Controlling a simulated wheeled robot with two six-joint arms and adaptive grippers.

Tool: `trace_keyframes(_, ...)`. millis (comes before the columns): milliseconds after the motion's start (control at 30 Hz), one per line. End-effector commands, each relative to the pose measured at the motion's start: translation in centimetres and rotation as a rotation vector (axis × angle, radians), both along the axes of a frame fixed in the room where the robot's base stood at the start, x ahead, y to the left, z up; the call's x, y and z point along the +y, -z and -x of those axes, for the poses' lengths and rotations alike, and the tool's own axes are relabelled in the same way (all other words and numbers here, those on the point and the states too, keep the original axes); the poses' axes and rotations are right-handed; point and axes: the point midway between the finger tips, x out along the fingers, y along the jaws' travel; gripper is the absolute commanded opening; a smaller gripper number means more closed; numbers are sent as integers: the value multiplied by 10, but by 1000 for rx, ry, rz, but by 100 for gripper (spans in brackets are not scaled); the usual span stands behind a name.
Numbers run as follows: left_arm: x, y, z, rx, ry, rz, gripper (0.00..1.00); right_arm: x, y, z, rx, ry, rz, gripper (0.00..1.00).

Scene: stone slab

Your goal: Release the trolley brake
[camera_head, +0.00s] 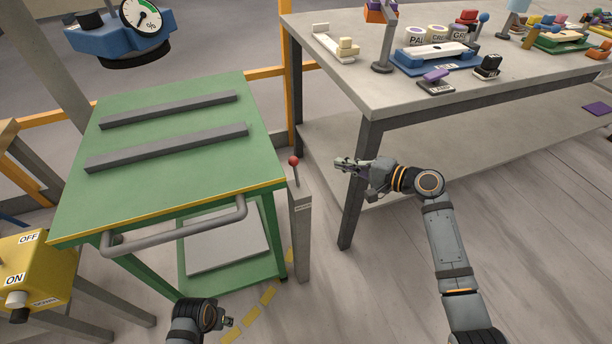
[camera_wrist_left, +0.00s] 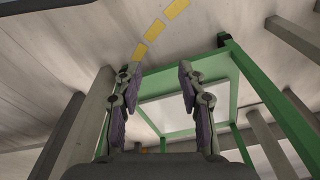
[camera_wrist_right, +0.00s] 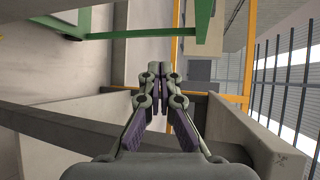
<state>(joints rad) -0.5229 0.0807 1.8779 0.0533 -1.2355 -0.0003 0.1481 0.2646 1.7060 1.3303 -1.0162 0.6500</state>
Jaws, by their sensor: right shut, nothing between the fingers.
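The green trolley (camera_head: 170,150) stands left of centre in the head view, with a grey push handle (camera_head: 175,232) on its near side. A lever with a red ball knob (camera_head: 294,161) rises from a grey post (camera_head: 300,235) with a small label, just right of the trolley. My right gripper (camera_head: 342,164) is shut and empty, a short way right of the red knob and apart from it. My left gripper (camera_wrist_left: 160,85) is open and empty in the left wrist view; it is low in front of the trolley (camera_wrist_left: 230,92). In the head view its fingers barely show.
A stone-topped table (camera_head: 350,75) with labelled pots and small blocks stands at the right, its leg (camera_head: 358,185) close to my right gripper. A yellow control box (camera_head: 40,268) marked ON and OFF is at lower left. A blue gauge device (camera_head: 120,35) is at upper left.

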Motion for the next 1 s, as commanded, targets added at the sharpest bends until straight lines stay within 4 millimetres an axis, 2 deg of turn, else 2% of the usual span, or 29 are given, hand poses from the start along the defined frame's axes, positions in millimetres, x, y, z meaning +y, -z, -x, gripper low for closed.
trace_keyframes(33, -1, 4, -1, -3, 1, 2, 40, 6, -7, 3, -17, -27, -27, 0)
trace_keyframes(100, -2, -2, -2, -2, 3, 4, 40, 12, -23, 8, -29, -57, -56, 0)
trace_keyframes(200, -3, -6, -2, -1, 4, 5, 40, 15, -33, 11, -34, -74, -72, 0)
trace_keyframes(567, -3, -9, -2, -2, 5, 5, 40, 19, -33, 8, -33, -73, -75, 0)
trace_keyframes(767, -6, -22, -2, -2, 7, 9, 40, 46, -27, -10, -34, -72, -79, 0)
trace_keyframes(1000, -12, -49, 1, 3, 15, 19, 40, 89, -16, -39, -34, -73, -77, 0)
